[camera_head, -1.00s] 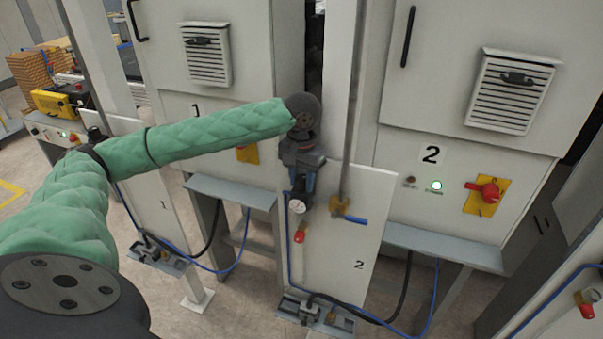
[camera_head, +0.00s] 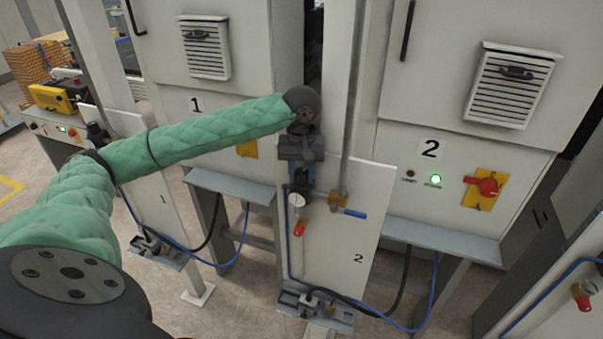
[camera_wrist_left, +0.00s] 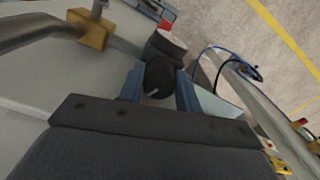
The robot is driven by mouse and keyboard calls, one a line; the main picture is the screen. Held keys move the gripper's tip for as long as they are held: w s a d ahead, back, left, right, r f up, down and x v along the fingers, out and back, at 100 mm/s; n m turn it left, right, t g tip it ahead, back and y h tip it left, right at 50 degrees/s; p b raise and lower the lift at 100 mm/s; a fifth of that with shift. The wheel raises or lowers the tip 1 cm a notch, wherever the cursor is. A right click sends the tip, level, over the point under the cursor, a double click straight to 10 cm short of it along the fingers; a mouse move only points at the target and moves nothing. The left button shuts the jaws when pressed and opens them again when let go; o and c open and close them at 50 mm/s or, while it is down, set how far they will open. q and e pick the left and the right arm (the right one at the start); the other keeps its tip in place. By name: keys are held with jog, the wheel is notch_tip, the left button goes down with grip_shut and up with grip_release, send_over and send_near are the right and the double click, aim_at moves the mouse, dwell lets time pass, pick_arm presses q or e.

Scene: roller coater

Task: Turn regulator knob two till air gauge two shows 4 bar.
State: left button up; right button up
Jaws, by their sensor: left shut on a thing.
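The black regulator knob two (camera_wrist_left: 158,80) sits between the blue fingers of my left gripper (camera_wrist_left: 160,90) in the left wrist view, and the gripper is shut on it. A light pointer mark shows on the knob's top. In the head view my left gripper (camera_head: 301,172) reaches down onto the regulator from above, and its fingers hide most of the knob. Air gauge two (camera_head: 297,200) is a small round white dial just below the gripper, on the panel marked 2 (camera_head: 335,235). The needle is too small to read. My right gripper is not in view.
A brass valve with a blue handle (camera_head: 354,213) and a vertical pipe stand close right of the gripper. A red fitting (camera_head: 299,229) hangs below the gauge.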

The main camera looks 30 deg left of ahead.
aim_at(302, 172)
pick_arm(q)
jog(key=shift+r, duration=0.1)
jog(key=o, duration=0.7)
jog(key=shift+r, duration=0.25)
notch_tip(302, 172, up, 6)
jog(key=b, duration=0.3)
jog(key=shift+r, duration=0.65)
